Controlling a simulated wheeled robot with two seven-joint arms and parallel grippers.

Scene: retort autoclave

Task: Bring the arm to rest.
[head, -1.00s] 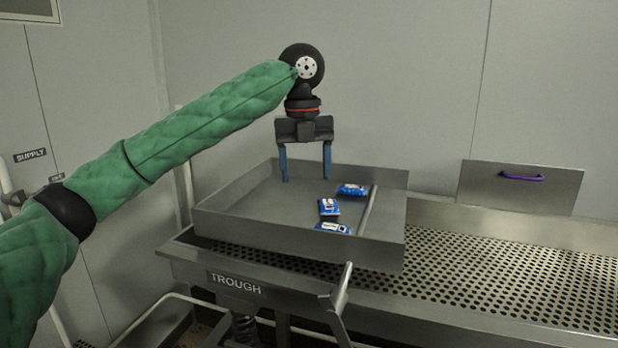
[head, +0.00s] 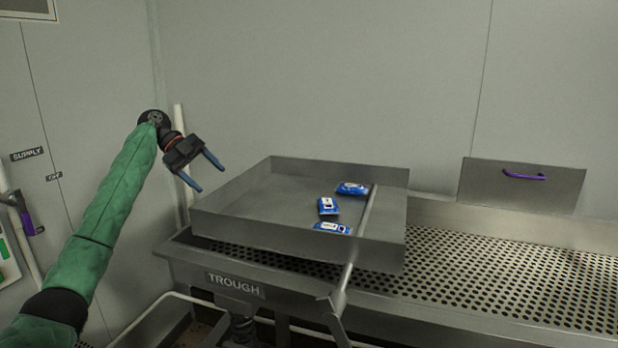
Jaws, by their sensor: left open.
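My left arm, in a green padded sleeve, comes in from the lower left. My left gripper (head: 210,178) is open and empty, with its blue fingers apart. It hangs in the air left of the grey metal tray (head: 230,222), tilted with the fingers pointing down and to the right. My right gripper is not in view.
The tray holds several blue-and-white packets (head: 328,206) and a thin bar on its right side. It rests on a perforated metal table (head: 500,275) labelled TROUGH. A panel with a purple handle (head: 523,176) stands behind at right. A supply valve (head: 28,222) is at far left.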

